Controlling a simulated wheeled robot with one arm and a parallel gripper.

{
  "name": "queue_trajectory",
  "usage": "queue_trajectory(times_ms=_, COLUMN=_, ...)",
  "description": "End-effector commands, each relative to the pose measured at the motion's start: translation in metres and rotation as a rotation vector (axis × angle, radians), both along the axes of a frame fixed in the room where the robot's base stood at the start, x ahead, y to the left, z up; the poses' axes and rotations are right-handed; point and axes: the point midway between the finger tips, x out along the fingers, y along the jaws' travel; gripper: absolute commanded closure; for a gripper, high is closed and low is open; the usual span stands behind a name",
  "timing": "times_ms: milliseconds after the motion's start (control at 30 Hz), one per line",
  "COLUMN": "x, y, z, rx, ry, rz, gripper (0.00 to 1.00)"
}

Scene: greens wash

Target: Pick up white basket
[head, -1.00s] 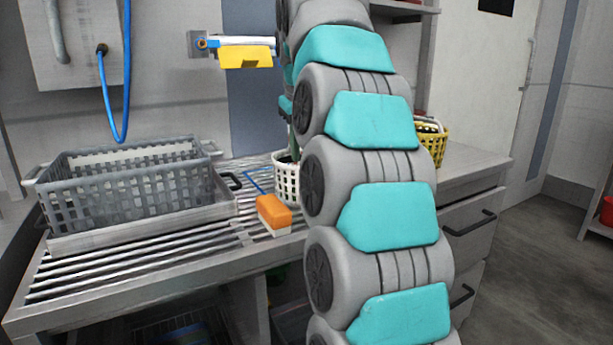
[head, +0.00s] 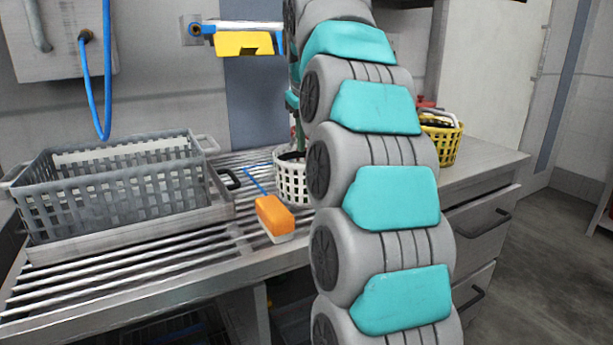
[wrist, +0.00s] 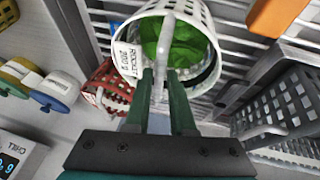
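The white basket (head: 291,184) stands on the slatted steel counter, partly hidden by my arm in the head view. In the wrist view the white basket (wrist: 128,62) has a label and green leaves inside, and its pale handle (wrist: 164,45) rises toward me. My gripper (wrist: 161,78) has its two dark green fingers apart, one on each side of the handle. A gap shows between the fingers; I cannot tell whether either touches the handle. In the head view the fingers are mostly hidden behind my arm.
A grey crate (head: 120,190) stands left on the slatted counter (head: 150,250). An orange-and-white block (head: 274,217) lies close in front of the basket. A yellow basket (head: 441,143) stands to the right. A red basket (wrist: 108,84) is beside the white one in the wrist view.

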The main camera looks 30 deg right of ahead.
Motion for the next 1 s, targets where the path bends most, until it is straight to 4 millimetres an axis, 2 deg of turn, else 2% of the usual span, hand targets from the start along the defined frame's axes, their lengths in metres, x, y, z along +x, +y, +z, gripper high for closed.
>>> queue_trajectory(times_ms=400, x=0.021, y=-0.008, z=-0.039, rx=0.001, ry=0.000, rz=-0.001, gripper=0.78)
queue_trajectory(times_ms=633, x=0.022, y=-0.008, z=-0.041, rx=0.000, ry=-0.001, rz=-0.001, gripper=0.78)
queue_trajectory(times_ms=667, x=0.022, y=-0.008, z=-0.042, rx=0.000, ry=-0.001, rz=-0.001, gripper=0.79)
queue_trajectory(times_ms=833, x=0.022, y=-0.008, z=-0.041, rx=0.000, ry=-0.001, rz=-0.001, gripper=0.98)
queue_trajectory(times_ms=1000, x=0.022, y=-0.008, z=-0.041, rx=0.000, ry=-0.002, rz=-0.001, gripper=1.00)
